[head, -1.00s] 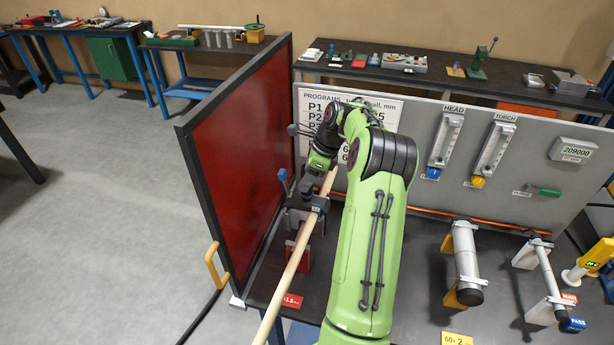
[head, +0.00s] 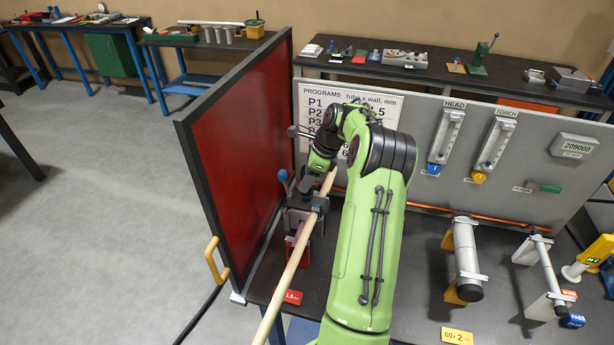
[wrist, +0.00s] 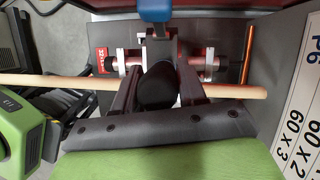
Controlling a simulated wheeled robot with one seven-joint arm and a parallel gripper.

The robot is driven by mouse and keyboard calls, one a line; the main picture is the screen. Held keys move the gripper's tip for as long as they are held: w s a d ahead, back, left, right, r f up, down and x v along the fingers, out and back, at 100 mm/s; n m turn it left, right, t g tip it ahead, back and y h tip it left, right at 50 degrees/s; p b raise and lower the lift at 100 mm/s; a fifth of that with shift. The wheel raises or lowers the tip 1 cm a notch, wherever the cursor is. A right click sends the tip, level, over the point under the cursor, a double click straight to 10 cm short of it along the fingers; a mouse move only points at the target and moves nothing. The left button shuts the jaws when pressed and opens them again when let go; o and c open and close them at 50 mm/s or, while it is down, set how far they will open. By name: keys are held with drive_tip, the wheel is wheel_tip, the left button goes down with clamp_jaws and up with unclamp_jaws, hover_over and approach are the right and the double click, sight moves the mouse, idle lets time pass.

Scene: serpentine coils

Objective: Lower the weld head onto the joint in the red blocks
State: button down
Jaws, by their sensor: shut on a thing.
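My gripper (wrist: 157,85) is shut on a rounded black grip between its two dark fingers. I take this to be part of the weld head (wrist: 157,84); its body is mostly hidden below. In the head view my gripper (head: 317,192) is at the end of the green arm, above the red blocks (head: 297,248) beside the red screen. In the wrist view red parts (wrist: 196,62) with pale clamps show on both sides beyond the fingers. I cannot tell whether the weld head touches them, and the joint is hidden.
A long tan rod (head: 287,278) crosses close by the gripper and runs past the table's front edge. The red screen (head: 240,165) stands close on the left, and the program panel (head: 400,107) stands behind. Tubes on stands (head: 467,265) occupy the right.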

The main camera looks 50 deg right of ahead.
drive_tip(key=shift+f, duration=0.35)
idle(0.3)
drive_tip(key=shift+f, duration=0.7)
drive_tip(key=c, duration=0.5)
unclamp_jaws()
drive_tip(key=shift+c, duration=0.2)
drive_tip(key=shift+s+f, duration=0.1)
drive_tip(key=p+v, duration=0.1)
drive_tip(key=v, duration=1.4)
drive_tip(key=shift+r, duration=0.45)
